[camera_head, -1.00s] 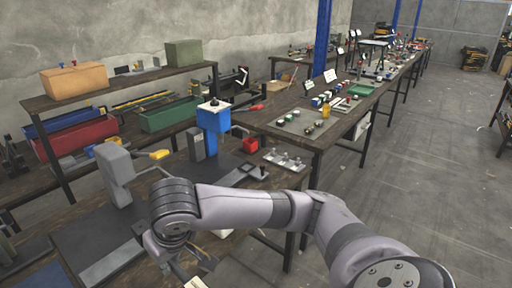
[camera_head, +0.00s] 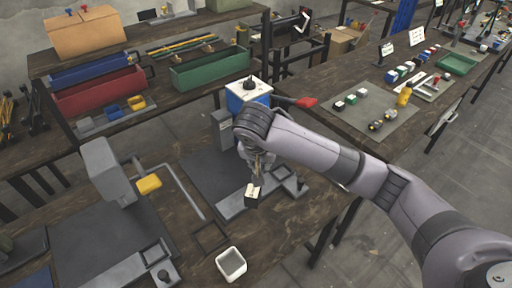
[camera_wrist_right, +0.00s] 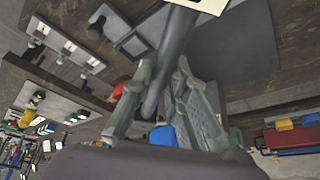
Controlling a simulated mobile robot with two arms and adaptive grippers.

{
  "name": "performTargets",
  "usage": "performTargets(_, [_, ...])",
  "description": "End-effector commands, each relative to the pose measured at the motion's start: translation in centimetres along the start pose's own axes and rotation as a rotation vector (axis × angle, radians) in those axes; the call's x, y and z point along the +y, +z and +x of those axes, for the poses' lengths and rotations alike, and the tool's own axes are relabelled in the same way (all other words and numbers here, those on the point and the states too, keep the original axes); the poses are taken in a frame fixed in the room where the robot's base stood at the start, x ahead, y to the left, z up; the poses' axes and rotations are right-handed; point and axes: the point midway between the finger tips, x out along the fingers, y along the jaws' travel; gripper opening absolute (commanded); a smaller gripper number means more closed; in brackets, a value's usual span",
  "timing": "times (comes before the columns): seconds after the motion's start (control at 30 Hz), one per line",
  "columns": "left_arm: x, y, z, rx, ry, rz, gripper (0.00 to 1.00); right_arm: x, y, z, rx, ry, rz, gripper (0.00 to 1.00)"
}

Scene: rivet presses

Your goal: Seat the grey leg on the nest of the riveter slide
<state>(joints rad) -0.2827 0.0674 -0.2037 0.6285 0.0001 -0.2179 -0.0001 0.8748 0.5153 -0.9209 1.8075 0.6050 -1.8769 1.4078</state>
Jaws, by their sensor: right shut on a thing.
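My right gripper (camera_head: 262,160) is shut on a dark grey bar, which I take for the grey leg (camera_wrist_right: 173,52). In the head view a dark end with a cream face (camera_head: 253,192) hangs below the fingers. It is over or just in front of the grey slide (camera_head: 231,209) of the blue riveter (camera_head: 246,93). The slide also shows in the wrist view (camera_wrist_right: 131,38), beside the bar. The nest is not clearly visible, and I cannot tell whether the leg touches it. My left gripper is not in view.
A grey press (camera_head: 105,168) with a yellow handle stands to the left on the same bench. A white cup (camera_head: 231,263) stands near the front. A red-tipped lever (camera_head: 304,102) sticks out from the blue riveter. Bins line the back.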

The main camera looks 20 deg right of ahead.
Motion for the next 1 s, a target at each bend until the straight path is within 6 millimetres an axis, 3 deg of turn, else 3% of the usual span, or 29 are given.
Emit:
performTargets(0.03, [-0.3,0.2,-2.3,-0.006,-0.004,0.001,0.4,-1.0,-0.8,-0.2,-0.008,0.038,0.081,0.0])
performTargets(0.1, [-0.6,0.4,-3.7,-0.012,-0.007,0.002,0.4,-1.8,-1.4,1.0,-0.008,0.087,0.197,0.0])
performTargets(0.4, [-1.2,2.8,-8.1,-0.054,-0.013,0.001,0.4,-3.0,-1.6,4.7,-0.003,0.23,0.545,0.0])
performTargets(0.57, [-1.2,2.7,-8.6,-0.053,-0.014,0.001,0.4,-3.0,-1.3,5.5,-0.001,0.255,0.611,0.0])
performTargets(0.83, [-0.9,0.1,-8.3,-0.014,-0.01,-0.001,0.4,-3.0,-1.2,5.7,-0.001,0.256,0.618,0.0])
performTargets(1.0, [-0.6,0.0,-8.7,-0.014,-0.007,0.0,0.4,-3.1,-1.2,5.6,-0.002,0.257,0.617,0.0])
